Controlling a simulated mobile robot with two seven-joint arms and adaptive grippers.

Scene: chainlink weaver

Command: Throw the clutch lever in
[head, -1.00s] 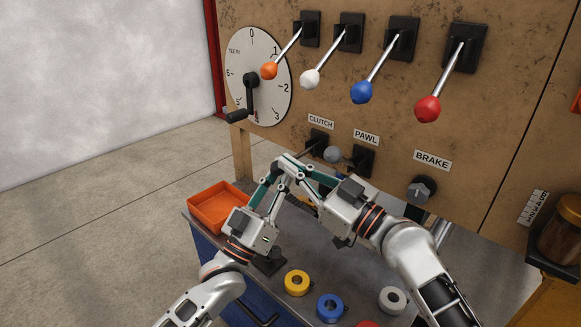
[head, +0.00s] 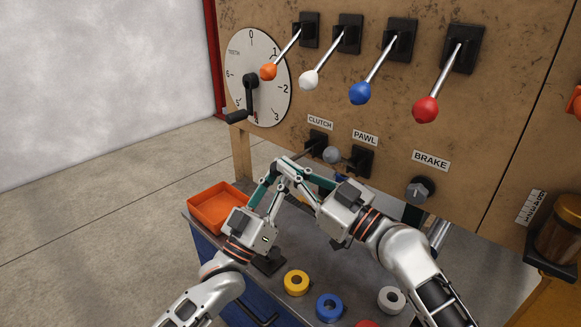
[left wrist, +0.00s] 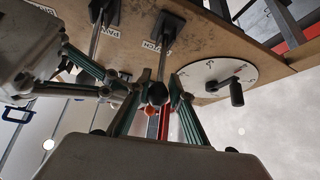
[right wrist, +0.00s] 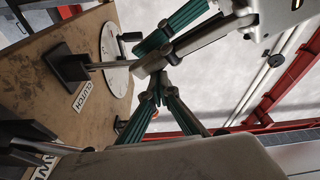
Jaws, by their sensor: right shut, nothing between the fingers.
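The clutch lever (left wrist: 164,55) comes out of a black mount under the CLUTCH label (head: 320,121) on the wooden panel. In the left wrist view its dark knob (left wrist: 157,94) sits between the fingertips of my left gripper (left wrist: 160,88), which look closed on it. In the head view the knob is hidden behind the grippers. The lever's rod also shows in the right wrist view (right wrist: 105,66). My right gripper (right wrist: 151,97) is shut and empty, very close beside the left fingers; I cannot tell whether they touch.
The pawl lever with a grey ball (head: 332,155) is just right of the clutch. A brake knob (head: 419,189) is further right. Orange, white, blue and red levers (head: 425,110) hang above. An orange tray (head: 218,208) and several coloured rings (head: 296,282) lie on the bench.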

